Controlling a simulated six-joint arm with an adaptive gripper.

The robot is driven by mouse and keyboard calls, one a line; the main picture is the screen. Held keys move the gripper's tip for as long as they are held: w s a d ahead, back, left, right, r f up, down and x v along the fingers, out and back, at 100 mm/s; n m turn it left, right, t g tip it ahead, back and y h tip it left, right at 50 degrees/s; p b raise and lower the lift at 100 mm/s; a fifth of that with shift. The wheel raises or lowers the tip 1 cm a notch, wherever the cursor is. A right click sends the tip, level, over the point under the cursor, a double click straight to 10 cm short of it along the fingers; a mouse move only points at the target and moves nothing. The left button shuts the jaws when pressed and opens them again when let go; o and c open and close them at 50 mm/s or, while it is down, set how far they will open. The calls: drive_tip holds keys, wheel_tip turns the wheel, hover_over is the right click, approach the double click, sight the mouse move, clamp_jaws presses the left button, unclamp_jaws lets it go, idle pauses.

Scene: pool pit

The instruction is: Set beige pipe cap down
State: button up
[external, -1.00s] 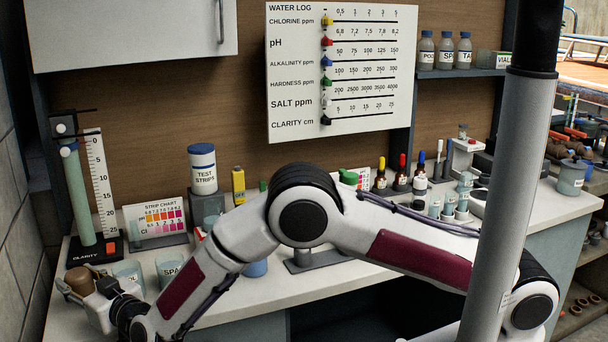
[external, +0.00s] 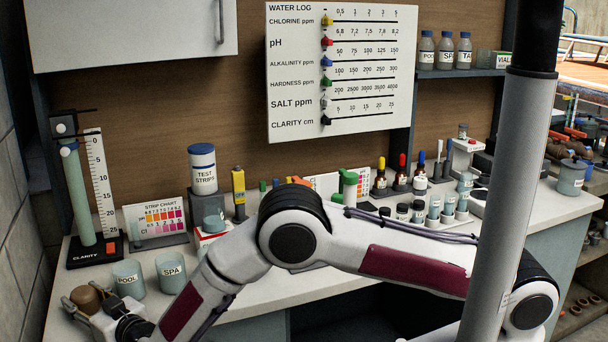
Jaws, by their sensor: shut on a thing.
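The beige pipe cap (external: 85,299) is a brown-tan round piece at the lower left of the external view. My gripper (external: 82,301) is shut on it, with a finger showing on its left side. The cap is at the front left corner of the white counter (external: 240,302). I cannot tell whether its underside touches anything, as the gripper hides it.
The POOL cup (external: 128,279) and SPA cup (external: 171,273) stand just behind and right of my gripper. The clarity stand (external: 96,250) and strip chart (external: 155,222) are farther back. The TEST STRIPS tub (external: 203,170) stands on a grey block.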

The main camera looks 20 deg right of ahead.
sight(89, 304)
drive_tip(key=o, duration=1.1)
drive_tip(key=shift+s+d, duration=0.1)
drive_tip(key=shift+a+v, duration=0.1)
drive_tip(key=shift+v, duration=1.7)
drive_tip(key=shift+a+v, duration=0.15)
drive_tip(key=shift+v, duration=1.65)
drive_tip(key=shift+s+d, duration=0.15)
drive_tip(key=shift+s, duration=0.15)
drive_tip(key=shift+o, duration=0.6)
